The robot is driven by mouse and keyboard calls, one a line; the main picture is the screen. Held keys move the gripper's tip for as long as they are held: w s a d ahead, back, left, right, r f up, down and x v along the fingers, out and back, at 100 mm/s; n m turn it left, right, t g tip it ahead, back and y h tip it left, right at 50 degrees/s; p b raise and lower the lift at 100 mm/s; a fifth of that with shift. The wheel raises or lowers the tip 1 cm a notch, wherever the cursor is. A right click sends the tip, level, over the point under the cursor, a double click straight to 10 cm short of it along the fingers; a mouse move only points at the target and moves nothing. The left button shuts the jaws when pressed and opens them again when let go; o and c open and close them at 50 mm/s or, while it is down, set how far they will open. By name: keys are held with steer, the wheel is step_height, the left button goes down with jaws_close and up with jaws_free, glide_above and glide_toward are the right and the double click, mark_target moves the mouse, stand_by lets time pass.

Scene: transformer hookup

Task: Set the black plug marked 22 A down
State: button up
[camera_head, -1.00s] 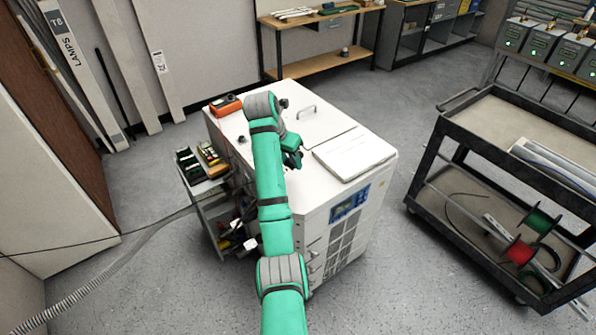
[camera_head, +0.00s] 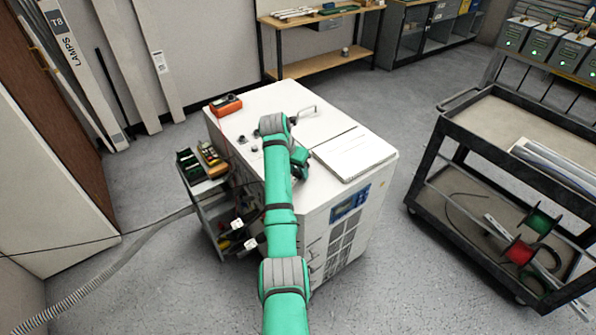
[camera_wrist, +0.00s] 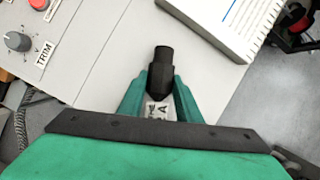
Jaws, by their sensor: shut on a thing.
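In the wrist view, my gripper (camera_wrist: 160,92) is shut on the black plug (camera_wrist: 161,68), with one green finger on each side of it. A pale label on the plug shows an "A"; the rest of its marking is too small or hidden to read. The plug is over the white top of the cabinet (camera_wrist: 112,45); I cannot tell whether it touches that surface. In the head view, my arm covers part of the cabinet top (camera_head: 248,118), and the plug cannot be made out there.
A white slab-like box (camera_head: 355,153) lies on the cabinet's right part. An orange-and-black device (camera_head: 226,105) sits at its far left corner. A knob (camera_wrist: 18,41) marked TRIM and a red button (camera_wrist: 38,4) show at upper left. A black cart (camera_head: 440,160) stands to the right.

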steer(key=shift+f, duration=0.4)
steer(key=shift+s+f, duration=0.15)
steer(key=shift+f, duration=0.2)
steer(key=o, duration=1.2)
steer(key=shift+f, duration=0.1)
steer(key=shift+a+r, duration=0.1)
steer(key=shift+r, duration=0.4)
steer(key=shift+w+d+v, duration=0.1)
steer(key=shift+w+v, duration=0.05)
steer(key=shift+v, duration=3)
steer(key=shift+w+d+v, duration=0.1)
steer(key=shift+d+v, duration=0.05)
steer(key=shift+v, duration=2.95)
steer(key=shift+r, duration=0.15)
